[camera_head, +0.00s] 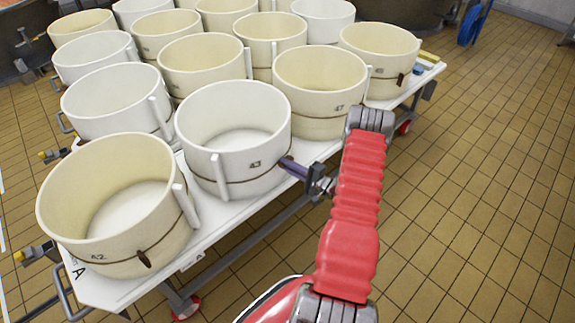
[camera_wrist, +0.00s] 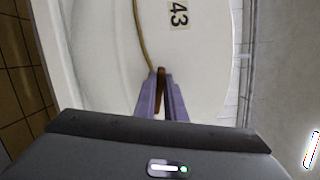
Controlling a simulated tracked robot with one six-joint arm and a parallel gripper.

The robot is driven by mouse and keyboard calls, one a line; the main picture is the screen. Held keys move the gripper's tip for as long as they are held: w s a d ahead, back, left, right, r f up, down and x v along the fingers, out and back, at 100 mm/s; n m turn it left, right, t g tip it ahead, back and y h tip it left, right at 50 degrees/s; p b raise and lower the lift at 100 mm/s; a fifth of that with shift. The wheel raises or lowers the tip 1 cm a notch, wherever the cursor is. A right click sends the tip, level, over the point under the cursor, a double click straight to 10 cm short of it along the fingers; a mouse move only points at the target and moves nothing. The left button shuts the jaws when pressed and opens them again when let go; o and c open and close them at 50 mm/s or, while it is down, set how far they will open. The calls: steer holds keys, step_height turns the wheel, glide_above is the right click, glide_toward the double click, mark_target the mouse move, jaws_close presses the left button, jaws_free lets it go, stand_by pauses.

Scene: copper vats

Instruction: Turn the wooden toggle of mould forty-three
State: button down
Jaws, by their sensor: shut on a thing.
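Mould forty-three (camera_head: 232,148) is a white open tub with a cord around its lower wall and the number 43 on its side. It stands empty on the white table at its near edge. The brown wooden toggle (camera_wrist: 160,78) sits at the cord's end between the fingertips. My gripper (camera_head: 287,163) reaches the mould's right side with its purple fingers. In the wrist view the gripper (camera_wrist: 160,95) is shut on the toggle. In the head view the toggle is hidden by the fingers.
Mould 42 (camera_head: 105,215) stands close at the front left, and mould 47 (camera_head: 320,85) at the back right. Several more tubs crowd the wheeled table (camera_head: 105,290) behind. The tiled floor (camera_head: 480,190) to the right is clear.

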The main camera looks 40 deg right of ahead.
steer(key=shift+a+f+n, duration=0.1)
steer(key=shift+f+n, duration=0.1)
steer(key=shift+n, duration=0.45)
steer(key=shift+a+f+n, duration=0.1)
steer(key=shift+f+n, duration=0.05)
steer(key=shift+n, duration=0.5)
steer(key=shift+s+f, duration=0.1)
steer(key=c, duration=1.8)
jaws_free()
steer(key=shift+d, duration=0.1)
steer(key=v, duration=1.3)
steer(key=shift+s+d, duration=0.2)
steer(key=shift+s, duration=0.1)
